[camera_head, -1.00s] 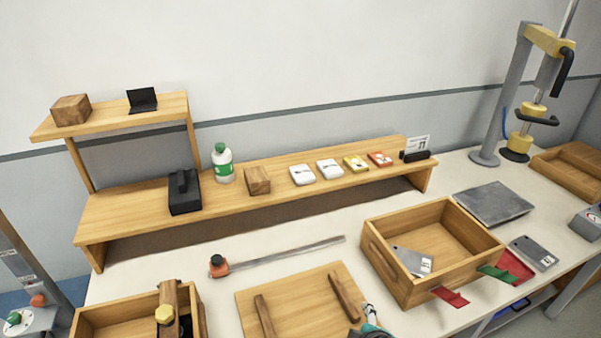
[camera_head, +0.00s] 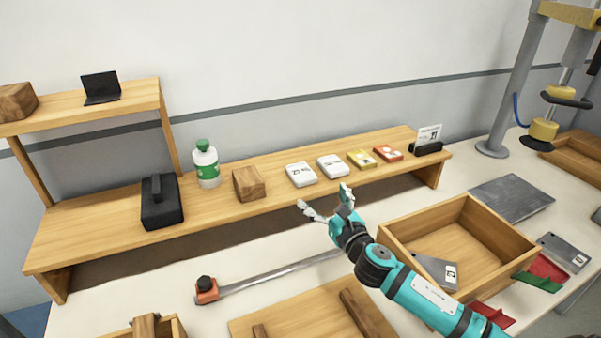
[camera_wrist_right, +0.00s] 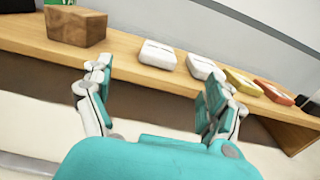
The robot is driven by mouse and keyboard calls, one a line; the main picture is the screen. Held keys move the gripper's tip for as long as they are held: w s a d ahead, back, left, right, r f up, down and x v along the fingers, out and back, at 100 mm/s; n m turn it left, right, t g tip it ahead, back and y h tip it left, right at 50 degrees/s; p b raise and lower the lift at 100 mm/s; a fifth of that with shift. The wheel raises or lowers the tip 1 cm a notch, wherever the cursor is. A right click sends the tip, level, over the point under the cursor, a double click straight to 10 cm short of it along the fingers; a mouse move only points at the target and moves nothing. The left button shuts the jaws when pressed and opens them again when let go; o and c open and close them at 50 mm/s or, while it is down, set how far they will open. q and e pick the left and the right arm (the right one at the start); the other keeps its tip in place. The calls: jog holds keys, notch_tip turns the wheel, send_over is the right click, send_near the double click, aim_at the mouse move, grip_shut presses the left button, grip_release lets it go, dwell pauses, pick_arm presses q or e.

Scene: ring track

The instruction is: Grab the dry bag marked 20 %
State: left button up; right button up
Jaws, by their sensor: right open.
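Two white bags lie flat on the long wooden shelf, the left one (camera_head: 301,174) and the right one (camera_head: 332,167). Both carry small dark marks that I cannot read surely, so I cannot tell which says 20 %. A yellow packet (camera_head: 362,159) and a red packet (camera_head: 387,153) lie to their right. My right gripper (camera_head: 325,199) is open and empty, in front of the shelf edge and apart from the bags. In the right wrist view the left white bag (camera_wrist_right: 158,54) and the right white bag (camera_wrist_right: 204,68) show beyond the spread fingers. My left gripper is not seen.
A wooden block (camera_head: 249,184), a green-capped bottle (camera_head: 206,165) and a black case (camera_head: 161,203) stand left of the bags. A small card stand (camera_head: 428,147) is at the shelf's right end. Below are a wooden box (camera_head: 397,237) and a clamp bar (camera_head: 275,273).

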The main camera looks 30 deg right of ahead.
aim_at(308, 180)
jog(key=w, duration=0.6)
jog(key=shift+w+d+p, duration=0.15)
jog(key=shift+p, duration=0.15)
jog(key=shift+w, duration=0.4)
jog(key=w, duration=0.4)
jog(key=shift+d, duration=0.2)
jog(key=shift+w+f, duration=0.1)
jog(key=shift+w, duration=0.4)
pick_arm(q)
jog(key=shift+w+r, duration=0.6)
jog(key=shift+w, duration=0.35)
pick_arm(e)
jog(key=c, duration=1.2)
